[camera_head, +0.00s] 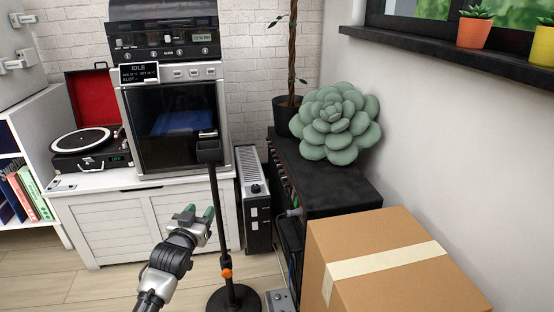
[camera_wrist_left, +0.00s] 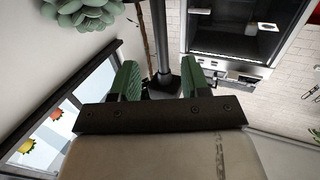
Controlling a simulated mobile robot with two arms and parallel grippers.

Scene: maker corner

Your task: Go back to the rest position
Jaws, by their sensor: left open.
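My left gripper (camera_head: 196,212) is raised in front of the white cabinet in the head view, its green-padded fingers apart and nothing between them. In the left wrist view the same gripper (camera_wrist_left: 160,80) shows two green fingers spread apart. The black pole of a stand (camera_head: 217,215) rises just right of the gripper in the head view, and the pole (camera_wrist_left: 159,40) also shows beyond the fingers in the wrist view. I cannot tell how far the fingers are from it. My right gripper is in neither view.
A cardboard box (camera_head: 385,265) fills the lower right. A black cabinet (camera_head: 345,188) bears a green succulent-shaped cushion (camera_head: 336,124). A white cabinet (camera_head: 105,227) holds a printer-like machine (camera_head: 172,123) and a record player (camera_head: 88,145). The wooden floor (camera_head: 60,280) at lower left is clear.

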